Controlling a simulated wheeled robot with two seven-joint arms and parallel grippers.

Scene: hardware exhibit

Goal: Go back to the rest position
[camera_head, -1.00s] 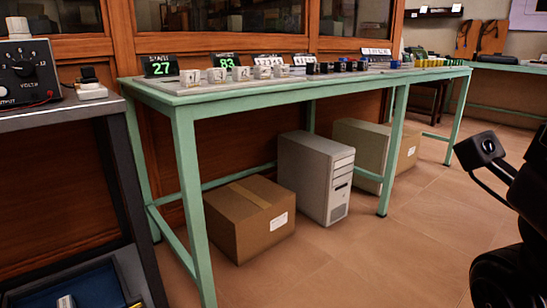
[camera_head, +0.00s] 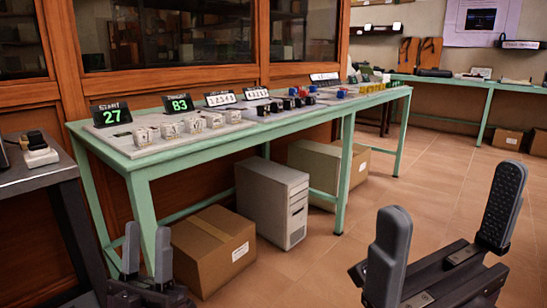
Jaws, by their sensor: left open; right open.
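My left gripper (camera_head: 147,252) shows at the lower left, with its two grey fingers upright and apart, open and empty. It is in front of the near end of the green table and the cardboard box. My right gripper (camera_head: 446,230) shows large at the lower right, its two padded fingers wide apart, open and empty over the tiled floor. Neither gripper appears to touch anything.
A long green table (camera_head: 155,168) holds white cubes (camera_head: 170,130), black and blue pieces and number displays. Under it are a cardboard box (camera_head: 212,246), a grey computer tower (camera_head: 272,200) and another tower (camera_head: 318,168). A dark bench (camera_head: 35,178) stands at left. Tiled floor (camera_head: 430,190) is open at right.

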